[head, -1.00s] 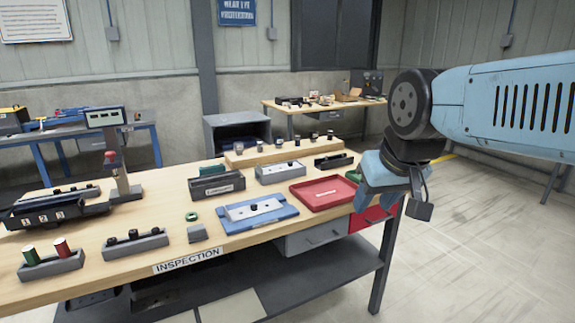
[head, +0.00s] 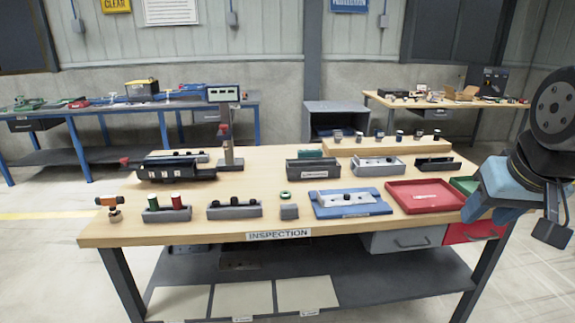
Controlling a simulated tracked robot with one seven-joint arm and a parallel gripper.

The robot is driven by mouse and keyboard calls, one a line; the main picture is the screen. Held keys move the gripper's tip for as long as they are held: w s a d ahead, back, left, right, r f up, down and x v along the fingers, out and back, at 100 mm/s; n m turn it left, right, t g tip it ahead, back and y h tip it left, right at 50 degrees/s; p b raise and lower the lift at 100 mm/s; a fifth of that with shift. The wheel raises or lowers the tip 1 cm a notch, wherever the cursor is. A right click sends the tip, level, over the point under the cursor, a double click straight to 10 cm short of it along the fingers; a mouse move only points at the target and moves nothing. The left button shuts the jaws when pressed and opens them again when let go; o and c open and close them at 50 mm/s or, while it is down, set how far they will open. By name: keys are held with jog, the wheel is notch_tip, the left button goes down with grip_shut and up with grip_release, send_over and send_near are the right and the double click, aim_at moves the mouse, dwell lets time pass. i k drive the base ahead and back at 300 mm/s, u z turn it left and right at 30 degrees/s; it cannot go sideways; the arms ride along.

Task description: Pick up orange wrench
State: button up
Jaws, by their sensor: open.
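A small orange tool with a dark end (head: 108,201), possibly the orange wrench, lies across a small stand at the left front corner of the inspection table; it is too small to make out its jaws.
The inspection table (head: 262,163) holds a red tray (head: 452,206), a blue plate (head: 376,208), a holder with red and green cylinders (head: 167,215), grey blocks and an upright display stand (head: 222,95). Another bench (head: 60,112) stands behind at left. Floor is clear at left.

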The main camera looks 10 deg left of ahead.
aim_at(115, 217)
jog(key=z, duration=1.65)
jog(key=i, duration=0.1)
jog(key=u, duration=3.45)
jog(key=k, duration=0.8)
jog(key=u, duration=0.2)
jog(key=i, duration=0.85)
jog(key=z, duration=0.2)
jog(key=k, duration=0.3)
jog(key=u, duration=0.1)
